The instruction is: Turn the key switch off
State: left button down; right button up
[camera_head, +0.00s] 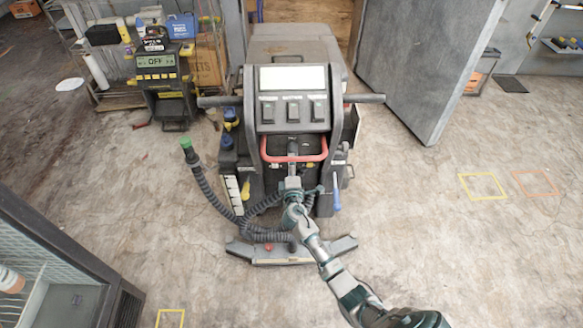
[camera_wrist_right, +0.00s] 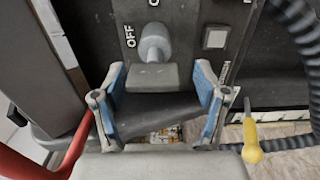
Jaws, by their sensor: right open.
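The key switch (camera_wrist_right: 155,42), a grey rounded knob, sits on the dark panel of the floor machine (camera_head: 293,50) in the right wrist view. The word OFF is printed to its left, and another label above it is cut off. My right gripper (camera_wrist_right: 160,77) is open, with its blue-padded fingers on either side just below the knob. A grey block with a dark front lies between the fingers; I cannot tell whether it belongs to the key. In the head view my right gripper (camera_head: 291,183) is at the machine's rear, below the red bar, and the switch cannot be made out.
The red bar (camera_head: 293,158) arches over the gripper area and shows at lower left in the wrist view. A ribbed hose (camera_head: 207,190) hangs at the left, and a yellow-handled part (camera_wrist_right: 250,140) is right of the gripper.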

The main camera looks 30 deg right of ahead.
pick_arm(q)
jog(key=shift+r, duration=0.1)
pick_arm(e)
jog(key=v, duration=1.2)
jog(key=shift+w+f, duration=0.1)
jog(key=shift+f, duration=0.05)
